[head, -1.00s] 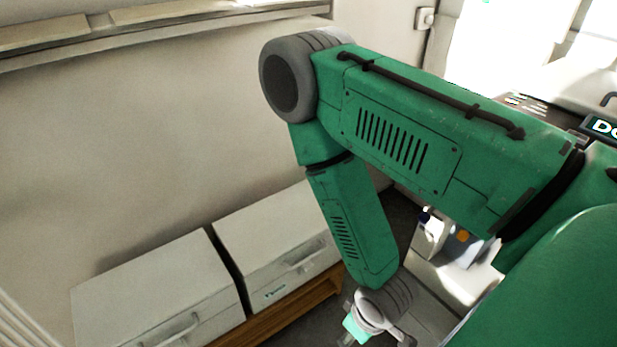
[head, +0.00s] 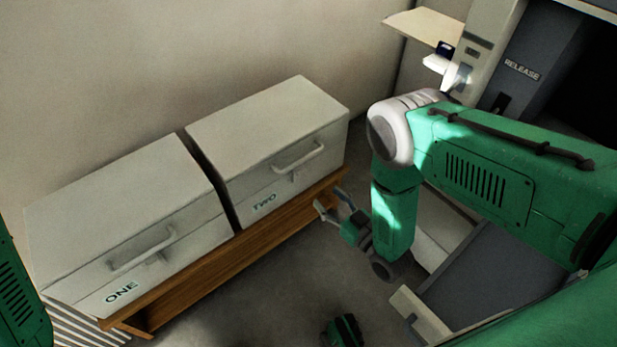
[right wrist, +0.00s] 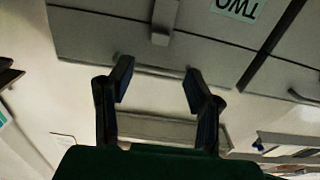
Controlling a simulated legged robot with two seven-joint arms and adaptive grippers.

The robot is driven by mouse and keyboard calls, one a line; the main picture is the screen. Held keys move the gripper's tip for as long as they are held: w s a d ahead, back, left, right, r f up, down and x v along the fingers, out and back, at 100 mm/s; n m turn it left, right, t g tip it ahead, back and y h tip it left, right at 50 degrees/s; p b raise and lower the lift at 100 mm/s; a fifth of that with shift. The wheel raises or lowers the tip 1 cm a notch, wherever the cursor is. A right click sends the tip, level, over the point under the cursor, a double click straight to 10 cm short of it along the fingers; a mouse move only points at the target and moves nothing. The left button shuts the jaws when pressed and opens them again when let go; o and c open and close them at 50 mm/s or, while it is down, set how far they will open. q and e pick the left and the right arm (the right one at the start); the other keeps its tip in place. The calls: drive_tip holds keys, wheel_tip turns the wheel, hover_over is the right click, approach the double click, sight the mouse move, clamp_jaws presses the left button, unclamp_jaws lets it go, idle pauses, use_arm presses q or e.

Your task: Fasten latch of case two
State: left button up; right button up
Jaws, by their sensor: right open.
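Case two (head: 262,135) is a pale grey box with a closed lid, a bar handle and the label TWO. Its small latch (head: 294,174) sits on the front below the handle; I cannot tell if it is fastened. In the right wrist view the case front is upside down, with the latch (right wrist: 162,22) near the top, beyond the fingertips. My right gripper (head: 333,203) is open and empty, in front of the right end of case two, apart from it. Its two fingers (right wrist: 157,80) are spread in the right wrist view. My left gripper is not identifiable; only a green arm part shows at the left edge.
Case one (head: 120,215) stands left of case two across a narrow gap. Both rest on a wooden bench (head: 225,262) against the wall. A grey machine marked RELEASE (head: 525,75) stands at the back right.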

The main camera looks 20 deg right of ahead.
sight(304, 174)
drive_tip(key=b+x, duration=0.3)
drive_tip(key=x, duration=0.7)
drive_tip(key=shift+a+f, duration=0.1)
drive_tip(key=shift+w, duration=0.1)
